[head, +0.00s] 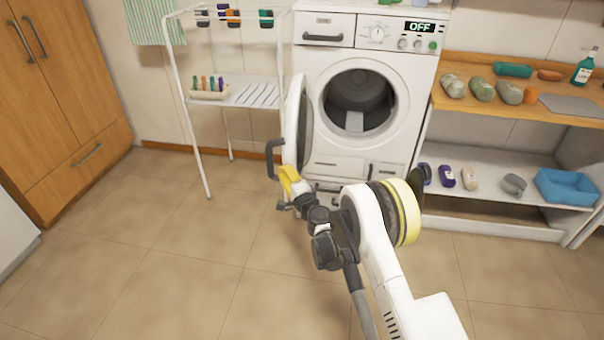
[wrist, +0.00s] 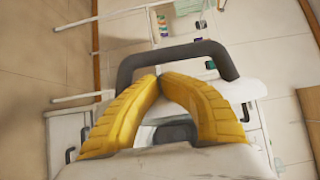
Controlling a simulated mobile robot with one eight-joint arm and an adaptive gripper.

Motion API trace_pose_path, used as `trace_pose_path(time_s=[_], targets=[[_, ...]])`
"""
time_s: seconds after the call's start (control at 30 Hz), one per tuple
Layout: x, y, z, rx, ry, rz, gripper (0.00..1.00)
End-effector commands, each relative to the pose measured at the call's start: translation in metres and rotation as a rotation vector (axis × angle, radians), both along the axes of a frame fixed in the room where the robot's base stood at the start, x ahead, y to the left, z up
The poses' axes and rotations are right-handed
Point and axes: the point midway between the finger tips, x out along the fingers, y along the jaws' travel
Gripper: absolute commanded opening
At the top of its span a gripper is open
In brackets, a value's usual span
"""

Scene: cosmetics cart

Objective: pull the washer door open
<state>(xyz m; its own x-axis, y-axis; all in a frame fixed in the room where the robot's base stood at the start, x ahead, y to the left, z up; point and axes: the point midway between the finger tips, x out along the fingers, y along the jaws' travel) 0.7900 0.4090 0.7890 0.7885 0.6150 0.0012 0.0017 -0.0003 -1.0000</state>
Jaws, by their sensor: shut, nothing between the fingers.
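The white washer (head: 325,100) stands against the back wall. Its round door (head: 297,122) is swung wide open to the left and is seen nearly edge-on, with the drum opening (head: 358,98) exposed. A dark bar handle (head: 271,160) sticks out from the door's left side. My gripper (head: 284,170), with yellow fingers, is beside the handle, low on the door's outer side. In the wrist view, the fingertips (wrist: 159,76) meet, shut and empty, and overlap the dark handle (wrist: 170,52) in the picture. I cannot tell whether they touch it.
A white drying rack (head: 190,120) stands left of the open door. A wooden-topped shelf (head: 455,68) with bottles and rolled towels is at the right, with a blue basket (head: 568,186) below. A wooden cabinet (head: 60,90) is far left. The floor (head: 150,240) at front left is clear.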

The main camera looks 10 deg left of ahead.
Motion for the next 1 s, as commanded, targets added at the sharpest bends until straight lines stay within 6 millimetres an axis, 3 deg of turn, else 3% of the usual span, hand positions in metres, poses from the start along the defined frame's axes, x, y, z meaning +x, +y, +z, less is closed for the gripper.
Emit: trace_pose_path(time_s=[0.1,0.3,1.0], targets=[[0.002,0.017,0.000,0.001,0.001,-0.005,0.00],[0.004,0.032,0.000,0.001,0.001,-0.008,0.00],[0.003,0.036,0.000,0.001,0.001,-0.010,0.00]])
